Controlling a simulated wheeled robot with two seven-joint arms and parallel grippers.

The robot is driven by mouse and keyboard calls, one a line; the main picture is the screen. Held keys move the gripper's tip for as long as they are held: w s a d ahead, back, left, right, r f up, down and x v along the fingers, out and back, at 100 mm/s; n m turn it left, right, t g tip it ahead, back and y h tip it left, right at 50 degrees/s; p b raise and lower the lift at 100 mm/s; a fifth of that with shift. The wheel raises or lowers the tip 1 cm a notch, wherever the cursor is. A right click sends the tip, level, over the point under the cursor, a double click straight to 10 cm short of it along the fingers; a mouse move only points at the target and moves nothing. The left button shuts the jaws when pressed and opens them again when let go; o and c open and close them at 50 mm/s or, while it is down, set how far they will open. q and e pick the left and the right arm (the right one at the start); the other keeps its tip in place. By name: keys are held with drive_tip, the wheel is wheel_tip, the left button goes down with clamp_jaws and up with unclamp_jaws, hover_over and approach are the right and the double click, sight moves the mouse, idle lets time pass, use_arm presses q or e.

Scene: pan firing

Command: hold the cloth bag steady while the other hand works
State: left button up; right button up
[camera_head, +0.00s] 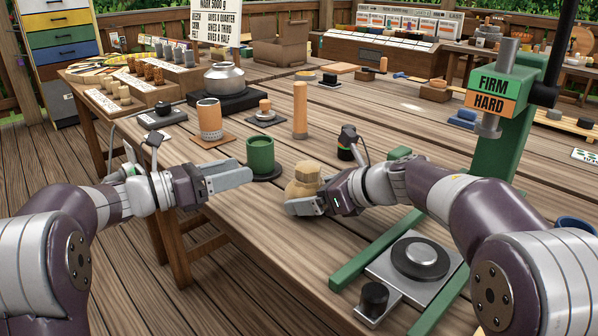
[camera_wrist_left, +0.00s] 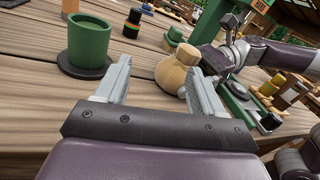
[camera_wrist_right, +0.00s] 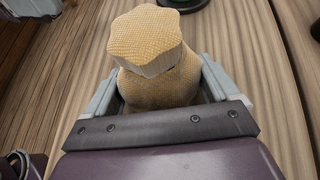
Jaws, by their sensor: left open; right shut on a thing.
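The tan woven cloth bag (camera_head: 303,184) stands at the table's front edge, its gathered top pointing up. My right gripper (camera_head: 304,204) is shut on the bag's body, with a finger on each side, as the right wrist view shows with the bag (camera_wrist_right: 160,75) between the fingers (camera_wrist_right: 160,95). My left gripper (camera_head: 235,180) is open and empty, left of the bag and in front of the green cup. In the left wrist view the bag (camera_wrist_left: 174,72) shows beyond the open fingers (camera_wrist_left: 160,85), apart from them. The bag's underside is hidden.
A green cup (camera_head: 261,153) on a dark coaster stands close behind my left gripper. A wooden cylinder (camera_head: 300,110) and an orange-white canister (camera_head: 210,120) stand farther back. A green press stand (camera_head: 500,140) with a plate (camera_head: 388,268) is at right.

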sight(298, 173)
use_arm(q)
drive_tip(key=s+d+m+g, duration=0.1)
drive_tip(key=m, duration=0.1)
drive_tip(key=s+d+m+g+h, duration=0.1)
drive_tip(key=s+m, duration=0.1)
drive_tip(key=shift+d+f+m+g, duration=0.15)
drive_tip(key=shift+d+m+g, duration=0.2)
drive_tip(key=shift+m+g, duration=0.05)
drive_tip(key=x, duration=1)
drive_tip(key=shift+w+d, duration=0.2)
drive_tip(key=shift+d, duration=0.15)
drive_tip(key=shift+c, duration=0.4)
drive_tip(key=c, duration=1)
